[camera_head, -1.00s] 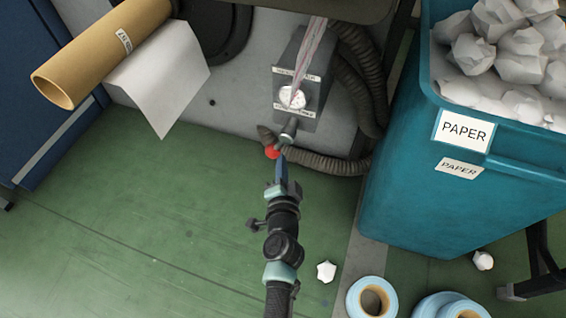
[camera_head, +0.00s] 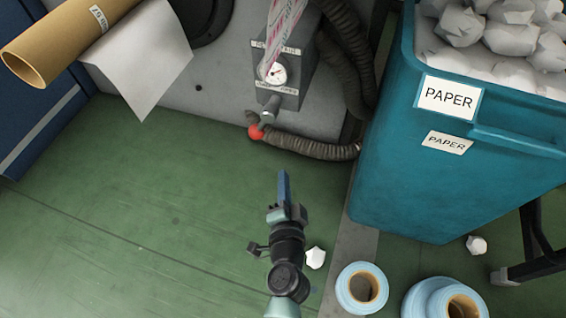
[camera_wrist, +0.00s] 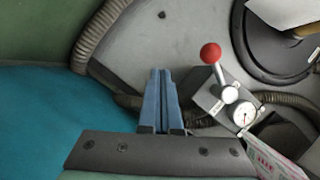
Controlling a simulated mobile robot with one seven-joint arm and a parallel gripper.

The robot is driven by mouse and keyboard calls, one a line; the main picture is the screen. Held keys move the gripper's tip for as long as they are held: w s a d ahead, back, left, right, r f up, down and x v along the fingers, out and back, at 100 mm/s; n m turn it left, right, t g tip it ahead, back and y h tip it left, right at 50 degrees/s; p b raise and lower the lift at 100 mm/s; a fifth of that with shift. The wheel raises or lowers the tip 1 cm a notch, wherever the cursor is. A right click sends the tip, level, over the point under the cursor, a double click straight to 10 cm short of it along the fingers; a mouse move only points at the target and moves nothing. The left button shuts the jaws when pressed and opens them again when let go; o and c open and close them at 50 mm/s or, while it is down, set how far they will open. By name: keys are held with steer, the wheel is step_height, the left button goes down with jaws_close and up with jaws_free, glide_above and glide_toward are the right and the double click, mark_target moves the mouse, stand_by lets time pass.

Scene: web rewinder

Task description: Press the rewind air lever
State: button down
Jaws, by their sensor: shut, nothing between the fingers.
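The rewind air lever has a red ball knob (camera_head: 256,132) on a short grey stem, at the lower front of a grey valve box (camera_head: 292,75) with a round white gauge (camera_head: 272,72). In the wrist view the red knob (camera_wrist: 210,53) stands out to the right of my fingers, with the gauge below it. My gripper (camera_head: 283,172) is shut and empty. Its blue fingertips are below and slightly right of the knob in the head view, clearly apart from it. In the wrist view the closed fingers (camera_wrist: 161,72) point up the picture, left of the knob.
A teal paper bin (camera_head: 455,180) full of crumpled paper stands at the right. Ribbed hoses (camera_head: 315,150) run beside the valve box. A brown roll (camera_head: 75,40) with a hanging white sheet is at upper left. Blue rolls (camera_head: 362,287) lie at lower right. The green floor at left is clear.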

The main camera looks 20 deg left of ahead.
steer(key=shift+s+d+f, duration=0.1)
steer(key=shift+s+d, duration=0.15)
steer(key=shift+s, duration=0.3)
steer(key=shift+s+d+f, duration=0.1)
steer(key=shift+s+d, duration=0.1)
steer(key=shift+s, duration=0.35)
